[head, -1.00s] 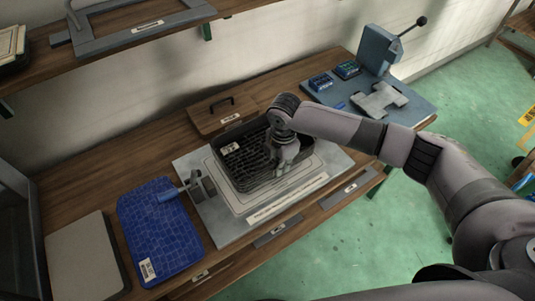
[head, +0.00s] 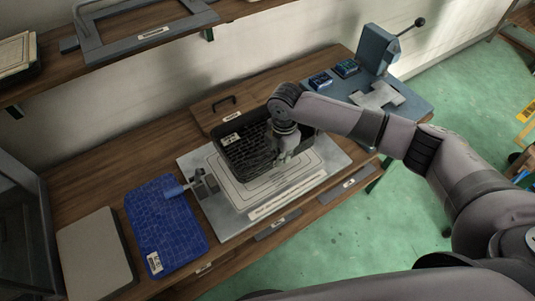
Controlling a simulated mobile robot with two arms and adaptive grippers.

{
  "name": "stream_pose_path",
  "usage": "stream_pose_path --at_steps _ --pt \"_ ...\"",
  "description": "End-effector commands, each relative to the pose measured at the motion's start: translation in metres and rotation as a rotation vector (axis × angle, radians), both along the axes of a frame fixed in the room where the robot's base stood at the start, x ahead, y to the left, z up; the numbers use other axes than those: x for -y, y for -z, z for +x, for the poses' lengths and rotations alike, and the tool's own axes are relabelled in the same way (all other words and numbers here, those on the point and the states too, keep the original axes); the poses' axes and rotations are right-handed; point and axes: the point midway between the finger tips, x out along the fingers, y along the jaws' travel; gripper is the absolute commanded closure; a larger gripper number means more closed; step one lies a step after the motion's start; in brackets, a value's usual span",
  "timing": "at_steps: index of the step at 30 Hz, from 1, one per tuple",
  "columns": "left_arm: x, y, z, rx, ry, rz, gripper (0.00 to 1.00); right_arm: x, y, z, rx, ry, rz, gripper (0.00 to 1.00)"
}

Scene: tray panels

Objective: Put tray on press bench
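A black tray (head: 248,153) with a grid of small compartments and a white label is over the grey plate (head: 237,222) in the middle of the bench. Its near edge looks clear of the outline drawn on the plate, and it appears raised. My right gripper (head: 284,160) is at the tray's right part and looks shut on its rim; the fingertips are partly hidden. A blue-grey press (head: 377,50) with a black-knobbed lever stands on a blue-grey base (head: 414,102) at the right end. My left gripper is not in view.
A blue gridded panel (head: 170,235) and a pale panel (head: 95,255) lie to the left. A wooden box (head: 208,112) is behind the tray. Small blue and green parts (head: 345,68) sit beside the press.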

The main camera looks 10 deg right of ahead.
Motion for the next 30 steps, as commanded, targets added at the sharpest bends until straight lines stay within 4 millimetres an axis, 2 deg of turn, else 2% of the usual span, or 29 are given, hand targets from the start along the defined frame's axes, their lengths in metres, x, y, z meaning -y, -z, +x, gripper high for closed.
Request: stream_pose_path --at_steps 5,11,20,30 --pt "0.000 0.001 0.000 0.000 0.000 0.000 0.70 0.000 -0.004 -0.001 0.002 0.033 0.001 1.00" --pt "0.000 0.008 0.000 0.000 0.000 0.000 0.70 0.000 -0.019 -0.009 0.003 0.225 0.002 1.00" --pt "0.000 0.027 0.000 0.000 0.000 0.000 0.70 0.005 -0.060 -0.043 0.005 0.791 0.003 1.00" --pt "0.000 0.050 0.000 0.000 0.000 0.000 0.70 0.025 -0.106 -0.102 0.004 1.516 0.002 1.00"
